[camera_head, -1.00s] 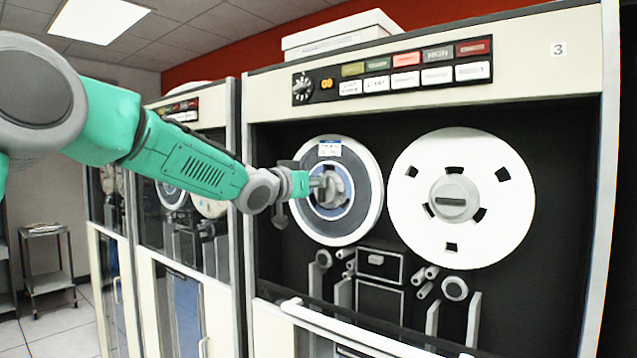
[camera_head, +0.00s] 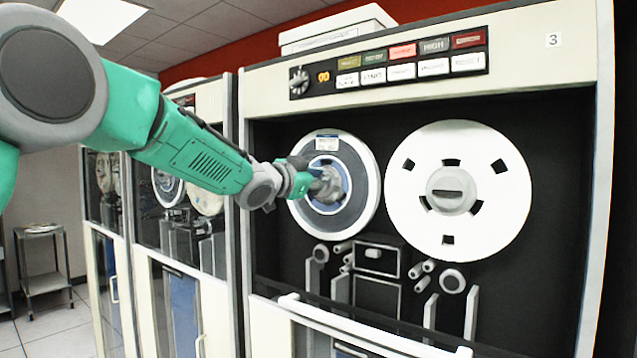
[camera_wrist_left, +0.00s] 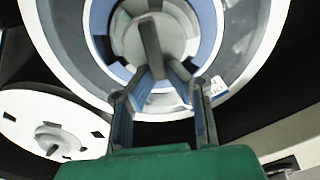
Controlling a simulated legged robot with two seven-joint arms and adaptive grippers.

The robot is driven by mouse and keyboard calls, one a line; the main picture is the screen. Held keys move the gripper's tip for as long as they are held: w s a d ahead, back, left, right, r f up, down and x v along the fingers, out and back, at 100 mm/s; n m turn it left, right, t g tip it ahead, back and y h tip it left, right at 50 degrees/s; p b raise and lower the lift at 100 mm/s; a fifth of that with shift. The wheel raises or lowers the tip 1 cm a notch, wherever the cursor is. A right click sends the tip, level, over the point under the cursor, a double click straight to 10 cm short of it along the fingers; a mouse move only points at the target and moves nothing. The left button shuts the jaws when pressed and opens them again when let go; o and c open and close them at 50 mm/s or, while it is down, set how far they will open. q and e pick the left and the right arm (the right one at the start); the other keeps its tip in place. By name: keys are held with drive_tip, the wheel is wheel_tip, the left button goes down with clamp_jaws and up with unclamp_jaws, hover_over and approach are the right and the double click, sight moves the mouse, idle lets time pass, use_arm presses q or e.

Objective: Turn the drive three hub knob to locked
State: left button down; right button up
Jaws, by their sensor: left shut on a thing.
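The drive with the "3" label (camera_head: 553,40) has two reels. The left reel (camera_head: 363,206) has a blue ring and a grey hub knob, which shows in the left wrist view (camera_wrist_left: 150,42) as a raised bar on a round hub. My left gripper (camera_head: 329,185) is at this hub and largely hides the knob in the head view. In the left wrist view its two fingertips (camera_wrist_left: 163,73) are shut on the near end of the bar. The bar is slightly tilted in that view. My right gripper is not in view.
The white right reel (camera_head: 505,215) has its own hub knob (camera_head: 452,190), with its bar near level. Above is a button panel (camera_head: 390,72) with a dial. A light rail (camera_head: 370,325) crosses the front below. Other cabinets stand to the left.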

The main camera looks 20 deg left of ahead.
use_arm(q)
drive_tip(key=m+b, duration=0.2)
drive_tip(key=m, duration=0.2)
drive_tip(key=d+f+m+b, duration=0.1)
drive_tip(key=m+b, duration=0.1)
drive_tip(key=m, duration=0.1)
drive_tip(key=f+m+b, duration=0.1)
drive_tip(key=m+b, duration=0.1)
drive_tip(key=m, duration=0.2)
drive_tip(key=shift+s+d+f+m, duration=0.15)
drive_tip(key=shift+f+m, duration=0.1)
drive_tip(key=shift+m, duration=0.05)
drive_tip(key=shift+f, duration=0.15)
drive_tip(key=c, duration=1.9)
unclamp_jaws()
drive_tip(key=shift+o, duration=0.2)
drive_tip(key=shift+r, duration=0.25)
drive_tip(key=shift+s, duration=0.1)
approach(330, 189)
drive_tip(key=v, duration=0.4)
drive_tip(key=shift+r, duration=0.25)
